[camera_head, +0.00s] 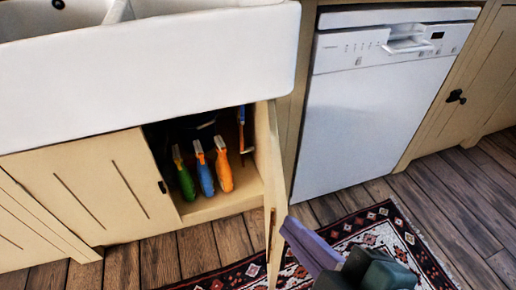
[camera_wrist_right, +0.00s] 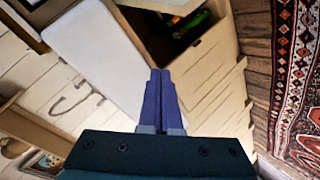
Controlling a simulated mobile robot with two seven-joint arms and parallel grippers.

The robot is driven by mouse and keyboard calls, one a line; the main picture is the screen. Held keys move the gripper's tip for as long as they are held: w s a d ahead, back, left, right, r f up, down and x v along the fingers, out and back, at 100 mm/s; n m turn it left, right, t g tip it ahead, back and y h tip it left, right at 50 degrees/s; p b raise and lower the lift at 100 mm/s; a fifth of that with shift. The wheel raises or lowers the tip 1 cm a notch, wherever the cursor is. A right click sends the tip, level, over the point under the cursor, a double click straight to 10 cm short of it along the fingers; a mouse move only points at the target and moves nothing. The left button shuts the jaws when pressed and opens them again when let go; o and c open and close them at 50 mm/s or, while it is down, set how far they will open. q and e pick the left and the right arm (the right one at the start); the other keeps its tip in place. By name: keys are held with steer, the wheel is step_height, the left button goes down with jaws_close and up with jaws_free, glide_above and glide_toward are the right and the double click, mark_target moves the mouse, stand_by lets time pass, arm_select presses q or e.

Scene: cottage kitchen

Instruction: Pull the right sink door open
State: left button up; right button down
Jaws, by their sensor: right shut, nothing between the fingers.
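The right sink door (camera_head: 270,180) stands wide open under the white sink (camera_head: 150,75), swung out and seen nearly edge-on. My right gripper (camera_head: 288,226), with purple fingers, is just right of the door's lower part, its fingertips close to the door. Whether they touch it I cannot tell. In the right wrist view my gripper (camera_wrist_right: 160,72) has its two fingers together and empty. That view also shows the sink front (camera_wrist_right: 95,50) and the dark cabinet opening (camera_wrist_right: 165,35). My left gripper is not in view.
The left sink door (camera_head: 95,185) is closed. A white dishwasher (camera_head: 375,100) stands to the right. A patterned rug (camera_head: 385,225) lies on the wooden floor.

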steer(key=a+f+n+t+y+b, duration=0.1)
steer(key=a+f+n+t+b, duration=0.15)
steer(key=f+b, duration=0.45)
steer(key=a+f+n+t+b, duration=0.1)
steer(key=f+n+t+b, duration=0.25)
steer(key=f+b, duration=0.3)
steer(key=w+a+n+b, duration=0.1)
steer(key=w+a+b, duration=0.3)
steer(key=w, duration=0.5)
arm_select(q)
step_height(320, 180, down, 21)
arm_select(e)
steer(key=d, duration=0.4)
steer(key=shift+d+f, duration=0.1)
steer(key=shift+d, duration=0.25)
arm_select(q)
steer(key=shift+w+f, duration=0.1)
